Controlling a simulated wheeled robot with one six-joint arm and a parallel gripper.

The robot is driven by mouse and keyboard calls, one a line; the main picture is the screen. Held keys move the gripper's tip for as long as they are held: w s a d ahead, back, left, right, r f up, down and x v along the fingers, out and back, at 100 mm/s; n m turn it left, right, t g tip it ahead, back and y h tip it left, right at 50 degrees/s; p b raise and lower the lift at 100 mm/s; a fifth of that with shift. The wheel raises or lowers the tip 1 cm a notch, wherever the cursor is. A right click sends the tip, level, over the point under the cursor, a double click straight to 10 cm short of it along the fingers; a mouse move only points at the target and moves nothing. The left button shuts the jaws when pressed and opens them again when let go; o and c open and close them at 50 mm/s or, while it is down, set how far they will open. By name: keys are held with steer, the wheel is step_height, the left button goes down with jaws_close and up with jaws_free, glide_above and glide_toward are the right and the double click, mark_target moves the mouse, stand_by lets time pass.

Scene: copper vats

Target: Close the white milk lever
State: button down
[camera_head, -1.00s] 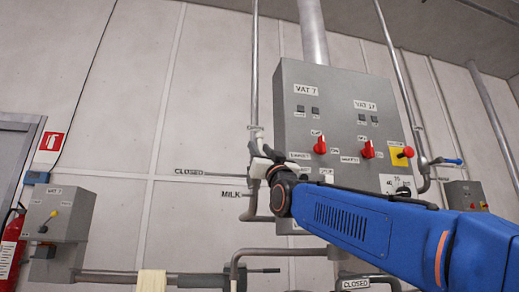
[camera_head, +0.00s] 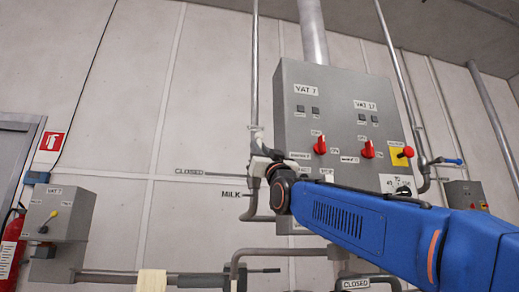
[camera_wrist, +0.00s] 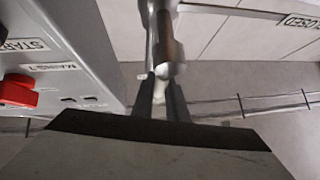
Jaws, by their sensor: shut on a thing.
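The white milk lever (camera_wrist: 160,87) shows in the wrist view between my two dark fingertips, below a brownish metal pipe fitting. My gripper (camera_wrist: 161,100) is shut on it. In the head view my gripper (camera_head: 259,158) is at the vertical pipe left of the grey control box, and the lever there is small and hard to separate from the gripper. The MILK label (camera_head: 231,195) and a CLOSED label (camera_head: 189,172) are on the wall to the left of the pipe.
The grey control box (camera_head: 343,120) with red knobs (camera_head: 320,145) stands close right of my gripper. A horizontal pipe (camera_head: 130,277) with a cloth (camera_head: 151,282) runs below. A blue-handled valve (camera_head: 449,161) is at the right.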

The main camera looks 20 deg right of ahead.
steer(key=shift+n+y, duration=0.3)
steer(key=shift+y, duration=0.2)
steer(key=a+f+n+g+y, duration=0.3)
steer(key=n+g, duration=0.4)
steer(key=n, duration=0.4)
steer(key=a+f+n+g+y, duration=0.2)
steer(key=a+f+n+g, duration=0.2)
steer(key=n+g, duration=0.3)
steer(key=shift+a+f+n+g+y, duration=0.15)
steer(key=shift+f+n+g+y, duration=0.25)
steer(key=shift+n, duration=1.7)
steer(key=shift+w, duration=0.1)
steer(key=c, duration=1.8)
jaws_free()
steer(key=shift+o, duration=0.2)
